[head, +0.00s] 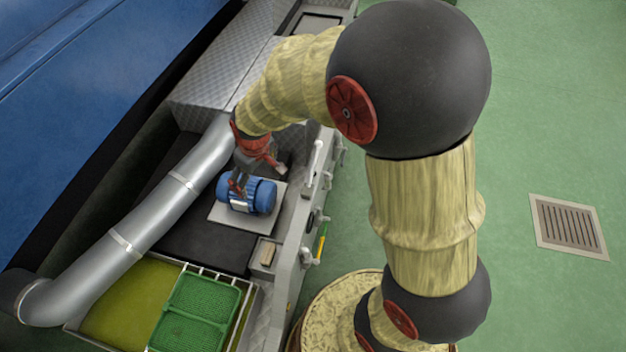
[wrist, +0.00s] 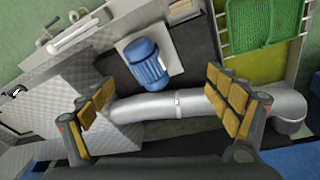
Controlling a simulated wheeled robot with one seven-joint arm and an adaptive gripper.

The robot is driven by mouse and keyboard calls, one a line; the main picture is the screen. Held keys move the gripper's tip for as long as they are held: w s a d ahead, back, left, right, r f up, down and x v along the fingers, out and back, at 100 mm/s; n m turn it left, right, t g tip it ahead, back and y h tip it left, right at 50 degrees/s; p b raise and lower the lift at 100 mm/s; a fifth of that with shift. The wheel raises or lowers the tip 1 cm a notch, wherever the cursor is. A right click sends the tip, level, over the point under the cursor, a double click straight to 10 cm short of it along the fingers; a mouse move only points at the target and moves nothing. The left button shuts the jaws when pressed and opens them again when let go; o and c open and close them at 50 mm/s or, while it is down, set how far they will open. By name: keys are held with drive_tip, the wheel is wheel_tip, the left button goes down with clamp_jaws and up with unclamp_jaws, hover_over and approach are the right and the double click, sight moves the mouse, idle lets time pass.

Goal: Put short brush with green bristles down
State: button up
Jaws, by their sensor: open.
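My gripper (head: 243,180) is open, above the blue motor in the head view. In the wrist view its two padded fingers stand wide apart, with nothing held between them (wrist: 160,105). A small tan, wood-like block (head: 268,254) lies in a shallow grey tray (head: 256,266) on the machine's edge. It shows partly at the top of the wrist view (wrist: 180,7). It may be the short brush, but I cannot make out green bristles on it. My gripper is apart from this tray.
A blue motor (head: 249,195) sits on a pale plate (head: 222,217). A thick silver pipe (head: 160,212) runs left of it. Green mesh baskets (head: 203,300) stand at the lower left, beside a yellow-green bath (head: 130,298). Valves and handles line the machine's right edge; green floor lies beyond.

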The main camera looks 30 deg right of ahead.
drive_tip(key=s+d+r+m+t, duration=0.1)
drive_tip(key=s+d+r+m, duration=0.1)
drive_tip(key=s+r, duration=0.8)
drive_tip(key=s+d+r+m+t, duration=0.2)
drive_tip(key=s+d+r, duration=0.1)
drive_tip(key=s+r, duration=0.7)
drive_tip(key=shift+s+d+r+m, duration=0.25)
drive_tip(key=shift+s+m, duration=0.15)
drive_tip(key=shift+s, duration=0.55)
drive_tip(key=shift+a, duration=0.15)
